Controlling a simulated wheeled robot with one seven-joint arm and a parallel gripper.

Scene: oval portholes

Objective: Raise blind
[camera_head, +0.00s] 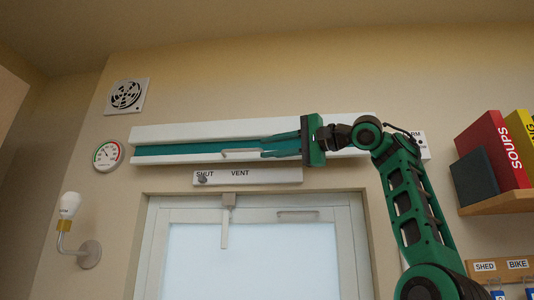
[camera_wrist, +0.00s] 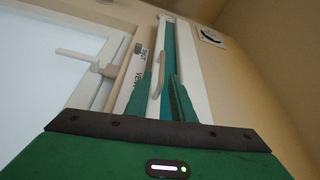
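A long white housing (camera_head: 170,132) with a teal strip of blind (camera_head: 185,148) runs across the wall above the door. A white bar (camera_head: 180,157) lies along the strip's lower edge, with a small pale handle (camera_head: 240,154) on it. My gripper (camera_head: 263,149) reaches in from the right with its teal fingers apart. In the wrist view the handle (camera_wrist: 160,72) shows just beyond and partly between the fingertips (camera_wrist: 161,84). I cannot tell whether a finger touches it. The gripper's body hides part of the housing's right side.
Below the housing is a label strip (camera_head: 255,177) reading SHUT and VENT, with a knob (camera_head: 203,180) at SHUT. Under it is a pale framed glass door (camera_head: 255,255). A gauge (camera_head: 107,155) and a lamp (camera_head: 75,235) are at left. A shelf (camera_head: 500,202) with books is at right.

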